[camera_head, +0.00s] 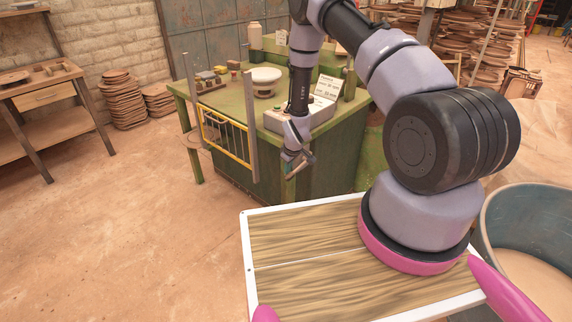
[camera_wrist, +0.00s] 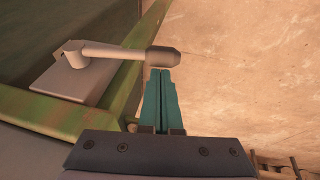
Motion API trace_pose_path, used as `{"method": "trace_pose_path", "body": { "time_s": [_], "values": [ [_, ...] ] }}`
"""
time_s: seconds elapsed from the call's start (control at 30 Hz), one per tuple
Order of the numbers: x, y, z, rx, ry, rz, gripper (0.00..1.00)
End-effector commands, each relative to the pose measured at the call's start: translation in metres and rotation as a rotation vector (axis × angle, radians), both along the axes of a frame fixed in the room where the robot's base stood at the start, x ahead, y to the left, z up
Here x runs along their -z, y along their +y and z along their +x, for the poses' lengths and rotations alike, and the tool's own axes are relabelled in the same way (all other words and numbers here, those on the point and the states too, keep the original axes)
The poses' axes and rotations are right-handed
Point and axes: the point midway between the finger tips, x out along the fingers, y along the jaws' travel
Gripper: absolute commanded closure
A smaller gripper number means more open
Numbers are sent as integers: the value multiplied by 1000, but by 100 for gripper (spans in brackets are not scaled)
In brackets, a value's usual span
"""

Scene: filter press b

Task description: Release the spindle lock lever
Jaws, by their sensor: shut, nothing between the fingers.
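The lever shows in the wrist view as a pale shaft (camera_wrist: 112,51) with a dark grey knob (camera_wrist: 162,57) at its right end. Its left end sits on a pale pivot above a grey plate (camera_wrist: 75,77). My gripper (camera_wrist: 161,74) has teal fingers, shut together with nothing between them. The fingertips lie right at the lower edge of the knob in the picture; I cannot tell if they touch it. In the head view my gripper (camera_head: 292,171) hangs at the front of the green machine (camera_head: 240,170), and I cannot make out the lever there.
A yellow guard rail (camera_head: 226,138) between grey posts stands left of my gripper. A green edge (camera_wrist: 50,115) runs below the plate.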

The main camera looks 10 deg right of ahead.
Motion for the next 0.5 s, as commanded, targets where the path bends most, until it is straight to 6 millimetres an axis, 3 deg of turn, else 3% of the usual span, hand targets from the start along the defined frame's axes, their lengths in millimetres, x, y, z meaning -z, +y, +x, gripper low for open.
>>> {"method": "trace_pose_path", "body": {
  "time_s": [0.5],
  "values": [
    [4,2,-1,-3,-16,-25,100]
  ]
}}
